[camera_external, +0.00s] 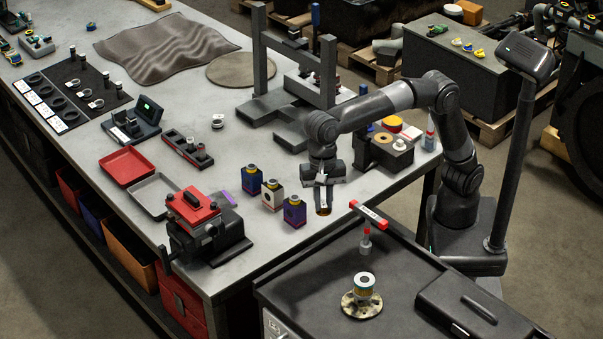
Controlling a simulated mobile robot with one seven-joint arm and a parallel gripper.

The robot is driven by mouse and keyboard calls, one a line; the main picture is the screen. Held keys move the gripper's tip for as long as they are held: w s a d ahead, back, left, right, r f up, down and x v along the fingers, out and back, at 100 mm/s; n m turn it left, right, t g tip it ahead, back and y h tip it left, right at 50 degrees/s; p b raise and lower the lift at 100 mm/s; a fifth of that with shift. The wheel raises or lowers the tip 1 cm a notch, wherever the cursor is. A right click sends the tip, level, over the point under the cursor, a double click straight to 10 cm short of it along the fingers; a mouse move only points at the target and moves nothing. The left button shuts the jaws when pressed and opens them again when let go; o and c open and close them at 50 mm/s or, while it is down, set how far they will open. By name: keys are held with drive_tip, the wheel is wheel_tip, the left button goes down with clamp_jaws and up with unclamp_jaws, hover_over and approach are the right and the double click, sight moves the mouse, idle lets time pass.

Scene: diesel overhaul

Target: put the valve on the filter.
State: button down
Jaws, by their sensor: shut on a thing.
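My gripper (323,183) points down over the front edge area of the grey workbench, right of three small bottles. It is shut on a small dark item with a pale label (323,208), low at the bench top. The fingers partly hide this item, and I cannot tell whether it is the valve or whether it touches the bench. I cannot surely pick out the filter. A short cylinder with white and coloured bands (364,284) stands upright on a speckled disc on the dark cart.
A red vise (194,208) and trays lie left. A black case (470,307) is on the cart (310,290).

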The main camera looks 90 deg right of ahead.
drive_tip(key=s+a+r+n, duration=0.2)
drive_tip(key=s+a, duration=0.3)
drive_tip(key=s, duration=0.1)
hover_over(365, 280)
drive_tip(key=d, duration=0.1)
drive_tip(key=f, duration=0.6)
drive_tip(key=shift+w+f, duration=0.1)
drive_tip(key=shift+w, duration=0.15)
drive_tip(key=shift+s+a+f, duration=0.15)
drive_tip(key=shift+a+f, duration=0.2)
drive_tip(key=shift+f, duration=1.9)
drive_tip(key=shift+f, duration=0.15)
drive_tip(key=c, duration=1.4)
unclamp_jaws()
